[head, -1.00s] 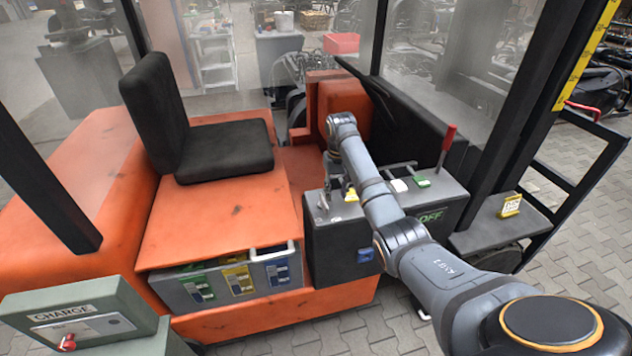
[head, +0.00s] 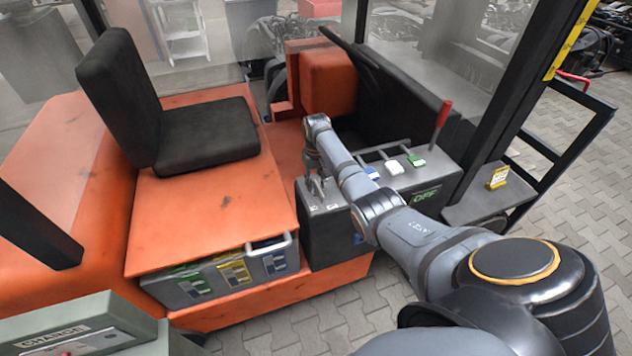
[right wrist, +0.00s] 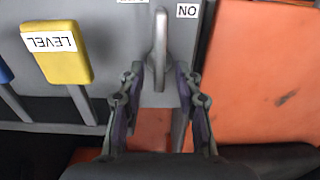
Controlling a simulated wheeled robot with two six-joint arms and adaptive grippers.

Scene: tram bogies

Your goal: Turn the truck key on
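The truck key (right wrist: 160,48) is a grey upright bar on the dark console (head: 335,240). In the right wrist view it stands beside an upside-down ON label (right wrist: 187,11); a second label at the top edge is cut off. My right gripper (right wrist: 160,75) is open, with its fingertips on either side of the key and a gap showing on both sides. In the head view my right gripper (head: 315,180) points down at the console's left end, and I cannot tell the key from the fingers there. A green OFF sign (head: 426,196) shows on the console. My left gripper is out of view.
A yellow lever marked LEVEL (right wrist: 55,52) stands left of the key in the wrist view. Blue, white and green levers (head: 394,167) and a red-handled lever (head: 443,112) rise from the console. The black seat (head: 205,135) and orange body (head: 215,225) are beside it.

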